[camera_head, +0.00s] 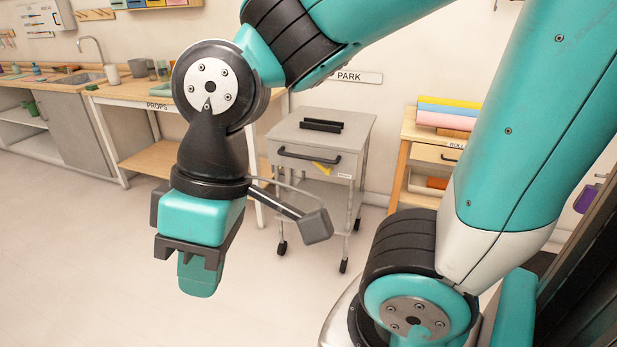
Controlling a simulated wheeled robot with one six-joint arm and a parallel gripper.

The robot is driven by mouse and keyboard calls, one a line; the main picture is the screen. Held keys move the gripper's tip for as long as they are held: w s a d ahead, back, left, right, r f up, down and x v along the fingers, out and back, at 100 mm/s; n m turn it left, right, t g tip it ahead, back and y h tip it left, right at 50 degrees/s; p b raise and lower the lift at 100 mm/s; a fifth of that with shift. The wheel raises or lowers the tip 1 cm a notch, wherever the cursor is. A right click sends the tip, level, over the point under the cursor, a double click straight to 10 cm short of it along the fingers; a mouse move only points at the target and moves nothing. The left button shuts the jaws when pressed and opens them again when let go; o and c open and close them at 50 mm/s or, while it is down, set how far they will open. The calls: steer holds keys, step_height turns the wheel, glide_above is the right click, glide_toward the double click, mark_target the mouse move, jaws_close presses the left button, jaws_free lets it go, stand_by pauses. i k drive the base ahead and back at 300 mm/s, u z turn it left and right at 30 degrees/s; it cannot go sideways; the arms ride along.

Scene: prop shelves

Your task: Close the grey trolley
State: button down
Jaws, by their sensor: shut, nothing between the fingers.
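The grey trolley (358,135) stands on casters against the back wall, under the PARK sign. Its front has a drawer with a dark bar handle (310,157). A small yellow thing (323,168) shows just below the handle. I cannot tell from this angle how far the drawer stands out. My gripper (199,276) points down in the left foreground, shut and empty. It is in front of the trolley and to its left, well apart from it. My arm and a camera bracket hide part of the trolley's lower left side.
A wooden PROPS table (130,97) stands left of the trolley, with a sink counter beyond it. A wooden drawer unit (430,132) with coloured rolls on top stands to the right. The floor (110,260) in front is clear. A dark edge rises at the far right.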

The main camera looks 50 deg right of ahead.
mark_target(334, 138)
steer(key=z, duration=0.05)
steer(key=i, duration=0.65)
steer(key=z, duration=0.85)
steer(key=i, duration=0.4)
steer(key=z, duration=0.45)
